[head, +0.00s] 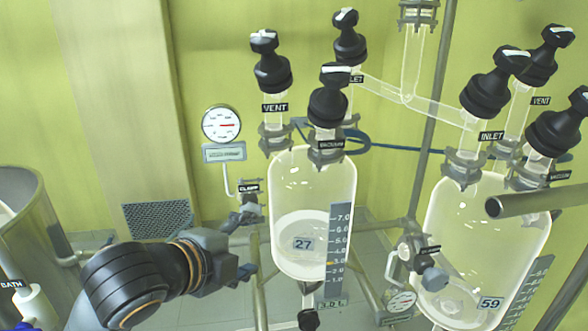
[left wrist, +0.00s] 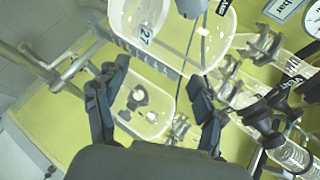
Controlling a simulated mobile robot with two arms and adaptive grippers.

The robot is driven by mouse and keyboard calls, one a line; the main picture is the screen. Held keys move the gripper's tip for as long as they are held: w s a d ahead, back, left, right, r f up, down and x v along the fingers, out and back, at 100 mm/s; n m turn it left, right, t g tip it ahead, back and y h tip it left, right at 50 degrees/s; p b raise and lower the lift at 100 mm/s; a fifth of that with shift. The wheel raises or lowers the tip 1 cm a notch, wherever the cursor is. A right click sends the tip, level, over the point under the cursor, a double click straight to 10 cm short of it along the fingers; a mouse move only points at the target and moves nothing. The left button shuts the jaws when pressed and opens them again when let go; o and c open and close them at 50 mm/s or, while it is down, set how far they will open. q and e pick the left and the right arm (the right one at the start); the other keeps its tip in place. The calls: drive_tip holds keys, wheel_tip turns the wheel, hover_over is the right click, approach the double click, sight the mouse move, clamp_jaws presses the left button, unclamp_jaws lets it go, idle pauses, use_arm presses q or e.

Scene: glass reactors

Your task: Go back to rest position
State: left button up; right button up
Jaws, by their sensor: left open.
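My left gripper (head: 240,270) is at the lower middle of the head view, left of the lower part of glass reactor 27 (head: 325,185). In the left wrist view its two dark fingers (left wrist: 155,100) are spread apart with nothing held between them. Reactor 27 also shows at the top of that view (left wrist: 140,15), beyond the fingers. Whether any finger touches the frame or the glass cannot be told. My right gripper is in neither view.
Glass reactor 59 (head: 470,215) stands at the right. Black valve knobs (head: 328,105) top both reactors. A pressure gauge (head: 221,125) is on the wall, above a clamp (head: 250,208). A metal bath vessel (head: 40,225) stands at the left. Metal frame rods (head: 258,285) run close by my gripper.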

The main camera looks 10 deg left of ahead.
use_arm(q)
drive_tip(key=s+a+f+n+g+y, duration=0.15)
drive_tip(key=s+f+n, duration=0.35)
drive_tip(key=f, duration=0.5)
drive_tip(key=s+a+f+n+g+y, duration=0.1)
drive_tip(key=s+a+f+n+g, duration=0.1)
drive_tip(key=f+n, duration=0.65)
drive_tip(key=s+a+f+n+g+y, duration=0.1)
drive_tip(key=s+a+f+n+g, duration=0.15)
drive_tip(key=s+f, duration=0.55)
drive_tip(key=s+a+f+n+g+y, duration=0.15)
drive_tip(key=s+f+n, duration=0.25)
drive_tip(key=s+f, duration=0.4)
wheel_tip(320, 180, down, 24)
drive_tip(key=g, duration=0.2)
drive_tip(key=s+a+f, duration=0.2)
drive_tip(key=s+f, duration=0.6)
drive_tip(key=s+a+f+m+g, duration=0.1)
drive_tip(key=s+f, duration=0.8)
drive_tip(key=shift+s+a+f, duration=0.2)
drive_tip(key=shift+s+a, duration=0.05)
drive_tip(key=shift+a, duration=0.1)
